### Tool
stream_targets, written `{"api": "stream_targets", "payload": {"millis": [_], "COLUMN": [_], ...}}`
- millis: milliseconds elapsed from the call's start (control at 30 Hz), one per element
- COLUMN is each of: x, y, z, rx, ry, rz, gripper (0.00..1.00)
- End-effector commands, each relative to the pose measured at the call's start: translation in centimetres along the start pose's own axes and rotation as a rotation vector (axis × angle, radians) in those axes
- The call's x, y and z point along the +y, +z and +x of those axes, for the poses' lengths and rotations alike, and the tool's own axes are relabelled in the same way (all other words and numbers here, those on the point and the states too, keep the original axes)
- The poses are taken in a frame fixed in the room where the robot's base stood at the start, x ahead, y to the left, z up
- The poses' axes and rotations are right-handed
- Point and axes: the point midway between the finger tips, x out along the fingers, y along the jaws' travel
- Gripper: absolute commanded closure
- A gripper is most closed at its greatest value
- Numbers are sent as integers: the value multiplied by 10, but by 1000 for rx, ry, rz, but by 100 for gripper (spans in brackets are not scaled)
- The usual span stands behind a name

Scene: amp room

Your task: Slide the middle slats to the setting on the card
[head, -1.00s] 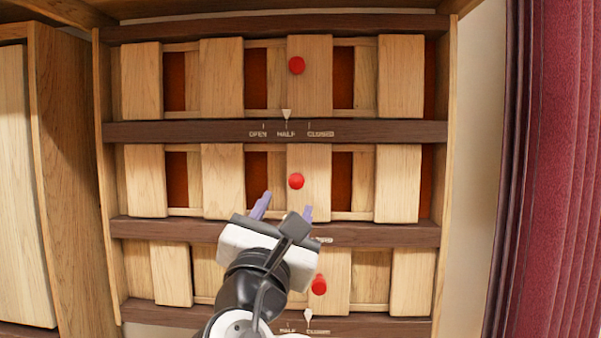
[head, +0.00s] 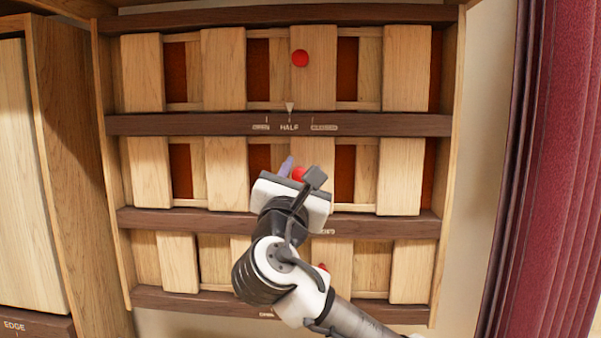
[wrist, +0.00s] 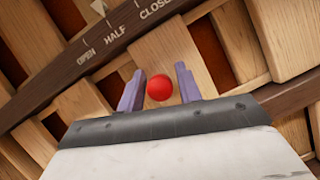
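The middle row of wooden slats (head: 399,176) has dark red gaps showing between its boards. Its red knob (head: 298,174) is on a front slat (head: 318,157) and is partly covered by my gripper in the head view. In the wrist view the knob (wrist: 160,88) sits between the two purple fingers of my open gripper (wrist: 160,86), with a gap on each side. My gripper (head: 296,172) faces the middle row in the head view. The middle row's scale and pointer are mostly hidden behind my arm. No card is in view.
The upper row (head: 404,70) has its own red knob (head: 300,58), with its pointer (head: 290,107) at HALF. The lower row (head: 413,272) shows no dark gaps; its knob (head: 322,267) is partly hidden. A maroon curtain (head: 558,150) hangs at the right.

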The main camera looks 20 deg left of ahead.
Motion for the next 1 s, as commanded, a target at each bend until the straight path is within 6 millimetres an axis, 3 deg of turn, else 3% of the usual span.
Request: {"api": "stream_targets", "payload": {"millis": [33,267,467,700,1000], "x": [0,0,-3,-39,-44], "y": [0,0,0,10,14], "z": [0,0,0,4,5], "rx": [0,0,0,-1,-2], "ry": [0,0,-1,-6,-5], "rz": [0,0,0,0,0], "gripper": [72,100,100,100,100]}}
